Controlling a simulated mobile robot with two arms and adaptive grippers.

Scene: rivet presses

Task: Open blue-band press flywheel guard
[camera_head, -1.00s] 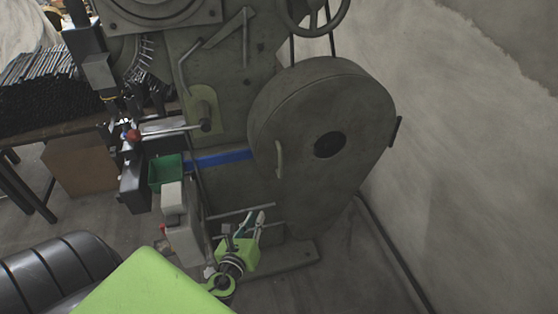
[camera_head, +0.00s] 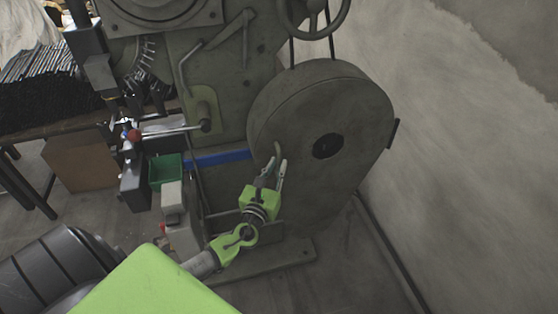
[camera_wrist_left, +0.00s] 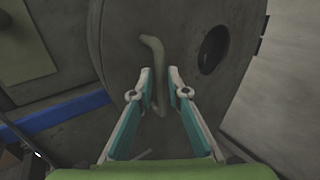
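The grey press carries a blue band (camera_head: 222,158), which also shows in the left wrist view (camera_wrist_left: 68,112). Its rounded flywheel guard (camera_head: 345,105) is closed over the flywheel, with a dark round hole (camera_head: 327,146) in its face. A curved handle (camera_head: 277,152) stands on the guard's left side. In the left wrist view the handle (camera_wrist_left: 157,62) runs down between the fingertips. My left gripper (camera_head: 272,172) is open at the handle's lower part, one finger to each side. I cannot tell whether the fingers touch it. My right gripper is not in view.
A green bin (camera_head: 166,172) and a grey box (camera_head: 173,196) sit left of the guard. A red-knobbed lever (camera_head: 135,135) sticks out above them. A pale wall (camera_head: 450,150) stands close on the right. A dark hinge-like piece (camera_head: 394,133) is on the guard's right edge.

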